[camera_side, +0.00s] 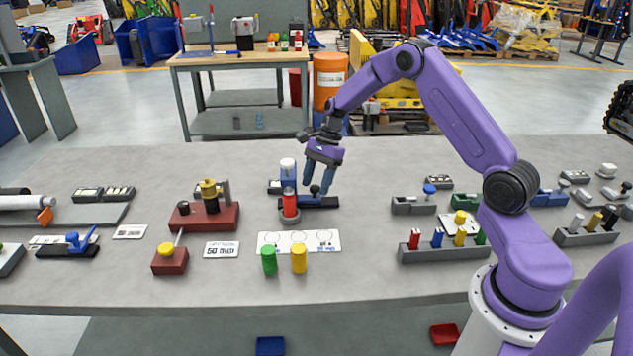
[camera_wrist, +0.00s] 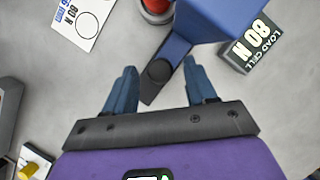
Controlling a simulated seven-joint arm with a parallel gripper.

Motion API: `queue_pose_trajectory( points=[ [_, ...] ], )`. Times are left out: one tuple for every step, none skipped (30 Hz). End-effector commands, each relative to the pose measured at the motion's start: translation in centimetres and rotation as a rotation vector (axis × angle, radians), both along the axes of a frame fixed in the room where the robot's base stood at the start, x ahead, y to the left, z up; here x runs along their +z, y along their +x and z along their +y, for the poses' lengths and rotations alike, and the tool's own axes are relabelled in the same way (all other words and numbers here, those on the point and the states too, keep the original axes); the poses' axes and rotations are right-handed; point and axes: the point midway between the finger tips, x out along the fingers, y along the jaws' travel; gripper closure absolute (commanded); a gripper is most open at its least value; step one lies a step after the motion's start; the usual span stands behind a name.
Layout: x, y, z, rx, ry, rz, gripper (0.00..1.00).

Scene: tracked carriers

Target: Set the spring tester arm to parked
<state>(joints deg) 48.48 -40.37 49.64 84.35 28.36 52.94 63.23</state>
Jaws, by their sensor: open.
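The spring tester shows near the middle of the bench in the side view: a blue block (camera_side: 288,183) with a white cap on a dark base. The blue block also fills the upper right of the wrist view (camera_wrist: 222,12). My gripper (camera_side: 318,185) is open and points down over the arm. In the wrist view my two blue fingers (camera_wrist: 160,78) lie either side of the knob, with gaps; contact is not visible.
A red cylinder (camera_side: 290,203) on a grey base stands just in front of the tester. A load cell display (camera_wrist: 250,46) reading 80 N is beside the blue block. Green (camera_side: 269,260) and yellow (camera_side: 299,258) cylinders stand nearer the front. Bench behind the tester is clear.

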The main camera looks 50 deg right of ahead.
Motion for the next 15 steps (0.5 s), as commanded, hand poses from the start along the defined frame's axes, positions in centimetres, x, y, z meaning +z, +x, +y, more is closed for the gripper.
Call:
queue_pose_trajectory(
  points=[
    [-0.23, -0.03, 0.08, 0.000, 0.000, 0.001, 0.44],
    [-0.29, -0.03, 0.11, 0.000, 0.000, 0.001, 0.44],
    [-0.35, -0.03, 0.12, 0.000, 0.000, 0.001, 0.44],
    [-0.38, -0.02, 0.13, 0.000, 0.000, 0.000, 0.44],
    [-0.38, -0.02, 0.13, 0.000, 0.000, 0.000, 0.44],
    [-0.37, -0.01, 0.14, 0.000, 0.000, 0.000, 0.44],
    [-0.36, -0.01, 0.14, 0.000, 0.000, 0.000, 0.44],
    [-0.36, -0.01, 0.14, 0.000, 0.000, 0.000, 0.44],
    [-0.35, -0.01, 0.14, 0.000, 0.000, 0.000, 0.44],
    [-0.35, -0.01, 0.14, 0.000, 0.000, 0.000, 0.44],
    [-0.34, -0.01, 0.14, 0.000, 0.000, 0.000, 0.54],
    [-0.34, -0.01, 0.14, 0.000, 0.000, 0.000, 0.67],
    [-0.34, -0.01, 0.14, 0.000, 0.000, 0.000, 0.77],
    [-0.33, -0.01, 0.14, 0.000, 0.000, 0.000, 0.86],
    [-0.33, -0.01, 0.14, 0.000, 0.000, 0.000, 0.99]
  ],
)
